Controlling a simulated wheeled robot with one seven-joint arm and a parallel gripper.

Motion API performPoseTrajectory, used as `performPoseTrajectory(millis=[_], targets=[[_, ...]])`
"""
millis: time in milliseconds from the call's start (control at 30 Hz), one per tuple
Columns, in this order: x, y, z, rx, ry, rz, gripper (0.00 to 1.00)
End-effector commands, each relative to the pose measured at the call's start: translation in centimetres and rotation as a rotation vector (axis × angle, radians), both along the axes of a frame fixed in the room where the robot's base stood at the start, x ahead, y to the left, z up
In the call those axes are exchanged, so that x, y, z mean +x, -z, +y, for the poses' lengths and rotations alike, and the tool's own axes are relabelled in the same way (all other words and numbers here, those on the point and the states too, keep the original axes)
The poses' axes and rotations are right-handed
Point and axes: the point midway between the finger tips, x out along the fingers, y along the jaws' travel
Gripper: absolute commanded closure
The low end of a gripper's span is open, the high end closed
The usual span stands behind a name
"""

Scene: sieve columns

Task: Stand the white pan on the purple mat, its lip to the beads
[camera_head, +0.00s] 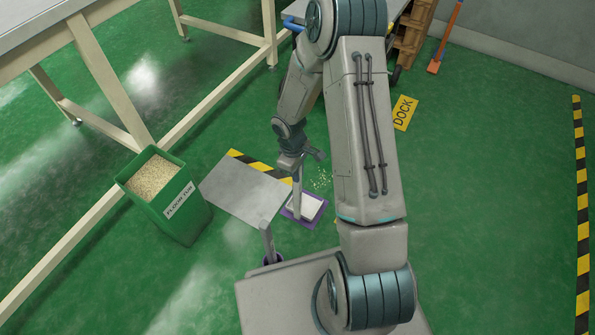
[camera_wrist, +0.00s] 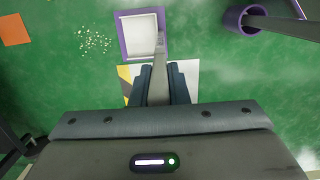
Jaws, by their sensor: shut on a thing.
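The white pan (camera_head: 308,206) is over the purple mat (camera_head: 322,212), and the mat's purple border shows around it. In the wrist view the pan (camera_wrist: 138,36) lies within the mat's border (camera_wrist: 125,42). A grey upright handle rises from it to my gripper (camera_head: 298,161). My gripper (camera_wrist: 158,82) is shut on that handle, above the pan. I cannot tell whether the pan rests on the mat or hangs just above it. The beads (camera_head: 322,179) lie loose on the green floor beside the mat; they also show in the wrist view (camera_wrist: 94,41). The lip's direction is unclear.
A grey panel (camera_head: 240,190) with a hazard-striped edge is left of the mat. A green floor tub (camera_head: 180,217) holds beads. A purple holder (camera_wrist: 236,20) with a grey shaft stands near the mat. A yellow DOCK sign (camera_head: 404,113) lies beyond. Floor at right is clear.

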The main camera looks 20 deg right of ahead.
Motion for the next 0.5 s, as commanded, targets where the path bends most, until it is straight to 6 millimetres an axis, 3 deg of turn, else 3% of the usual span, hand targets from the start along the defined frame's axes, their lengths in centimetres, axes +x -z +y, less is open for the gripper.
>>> performPoseTrajectory(millis=[367, 400, 467, 500], targets=[[0.06, 0.77, 0.02, 0.000, 0.000, -0.001, 1.00], [0.07, 0.69, 0.01, 0.000, 0.000, -0.001, 0.77], [0.06, 0.67, 0.01, 0.000, 0.000, -0.001, 0.61], [0.05, 0.68, 0.01, 0.000, 0.000, -0.001, 0.60]])
